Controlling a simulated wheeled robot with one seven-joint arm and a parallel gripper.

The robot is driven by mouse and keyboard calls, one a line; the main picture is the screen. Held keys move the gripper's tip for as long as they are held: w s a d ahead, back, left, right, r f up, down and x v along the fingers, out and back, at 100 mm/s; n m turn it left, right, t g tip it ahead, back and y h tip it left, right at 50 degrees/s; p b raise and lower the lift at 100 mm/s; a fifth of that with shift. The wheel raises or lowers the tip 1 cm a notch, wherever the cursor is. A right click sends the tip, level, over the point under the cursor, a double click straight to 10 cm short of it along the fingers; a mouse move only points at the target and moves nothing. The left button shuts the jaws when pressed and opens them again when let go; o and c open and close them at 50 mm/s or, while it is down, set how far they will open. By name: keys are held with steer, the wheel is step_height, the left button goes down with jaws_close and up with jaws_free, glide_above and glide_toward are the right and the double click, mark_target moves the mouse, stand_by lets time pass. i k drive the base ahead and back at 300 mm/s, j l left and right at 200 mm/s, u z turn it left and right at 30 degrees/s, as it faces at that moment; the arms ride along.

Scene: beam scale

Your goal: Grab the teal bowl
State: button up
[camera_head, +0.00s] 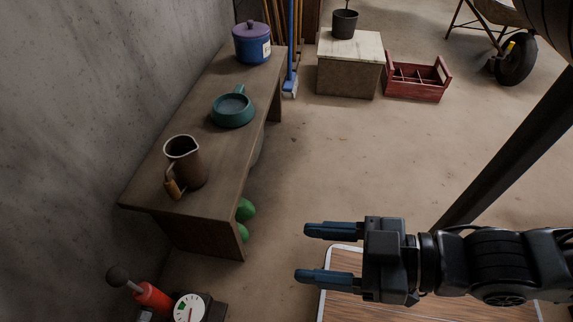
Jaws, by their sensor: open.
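A teal bowl (233,111), round and shallow with a short handle-like piece on its far side, sits on the wooden bench (222,158) along the left wall. My gripper (318,254) is at the lower right, its two blue-grey fingers apart and pointing left. Nothing is between the fingers. It is well away from the bowl, nearer the camera and to the right of the bench.
A brown pitcher (187,162) stands on the bench nearer than the bowl, and a blue pot with a purple lid (252,43) farther off. A blue-handled broom (291,55) leans by the bench's far end. A wood-topped table (345,284) lies beneath my gripper. Open floor lies between.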

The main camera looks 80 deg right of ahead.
mark_target(234, 110)
steer(key=z, duration=1.15)
